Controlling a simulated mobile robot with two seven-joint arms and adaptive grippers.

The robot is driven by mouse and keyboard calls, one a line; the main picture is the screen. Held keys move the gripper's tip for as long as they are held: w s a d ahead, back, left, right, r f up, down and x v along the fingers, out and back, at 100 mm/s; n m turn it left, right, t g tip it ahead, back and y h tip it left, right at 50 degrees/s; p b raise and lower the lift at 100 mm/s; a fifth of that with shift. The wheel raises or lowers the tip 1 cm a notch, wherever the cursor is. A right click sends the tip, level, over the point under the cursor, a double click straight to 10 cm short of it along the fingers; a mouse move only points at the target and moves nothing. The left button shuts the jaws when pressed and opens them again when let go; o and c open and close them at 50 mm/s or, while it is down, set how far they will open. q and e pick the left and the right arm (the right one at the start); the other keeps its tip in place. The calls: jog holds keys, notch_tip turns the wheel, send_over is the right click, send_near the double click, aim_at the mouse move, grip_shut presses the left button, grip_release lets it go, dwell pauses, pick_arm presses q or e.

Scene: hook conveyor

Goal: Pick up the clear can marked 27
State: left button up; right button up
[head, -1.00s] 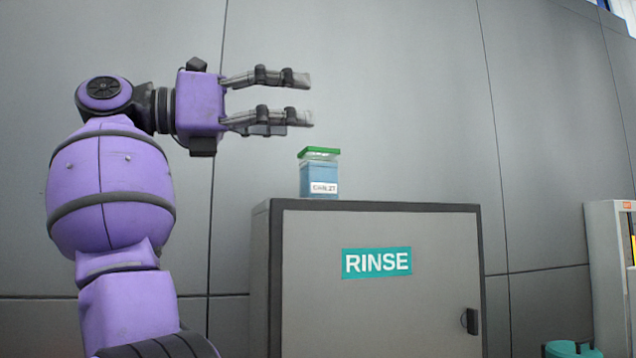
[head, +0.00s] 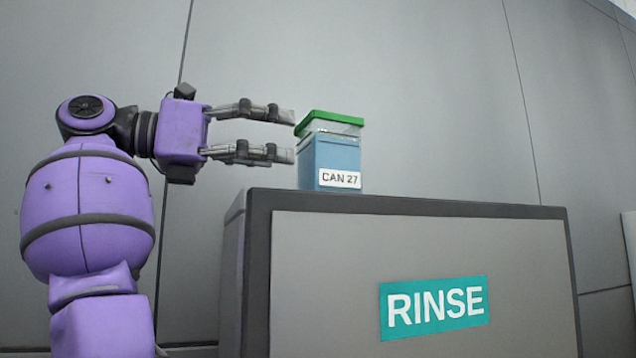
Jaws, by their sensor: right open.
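The clear can (head: 331,150) has a green lid, blue contents and a white label reading CAN 27. It stands upright on top of the grey cabinet marked RINSE (head: 345,245), near its left end. My right gripper (head: 291,136) is open and empty, with its fingers one above the other, pointing right at the can. The fingertips are just left of the can's upper part in the picture; I cannot tell how far apart they are in depth. My left gripper is not in view.
The cabinet top to the right of the can is clear. A plain grey panelled wall (head: 450,100) stands behind. A pale object (head: 629,245) is cut off at the right edge.

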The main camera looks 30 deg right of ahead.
aim_at(304, 149)
jog(key=shift+w+d+r, duration=0.1)
jog(key=shift+r, duration=0.05)
jog(key=d, duration=0.1)
jog(key=s+d, duration=0.1)
jog(key=d, duration=0.1)
jog(key=shift+s+r, duration=0.15)
jog(key=d, duration=0.2)
jog(key=d+p, duration=0.1)
jog(key=shift+s+d, duration=0.2)
jog(key=shift+d, duration=0.6)
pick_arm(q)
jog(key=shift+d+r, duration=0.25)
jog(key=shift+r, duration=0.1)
pick_arm(e)
jog(key=shift+a, duration=0.1)
jog(key=shift+c, duration=0.3)
jog(key=shift+c, duration=1.3)
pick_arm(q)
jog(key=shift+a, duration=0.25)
pick_arm(e)
jog(key=c, duration=1.6)
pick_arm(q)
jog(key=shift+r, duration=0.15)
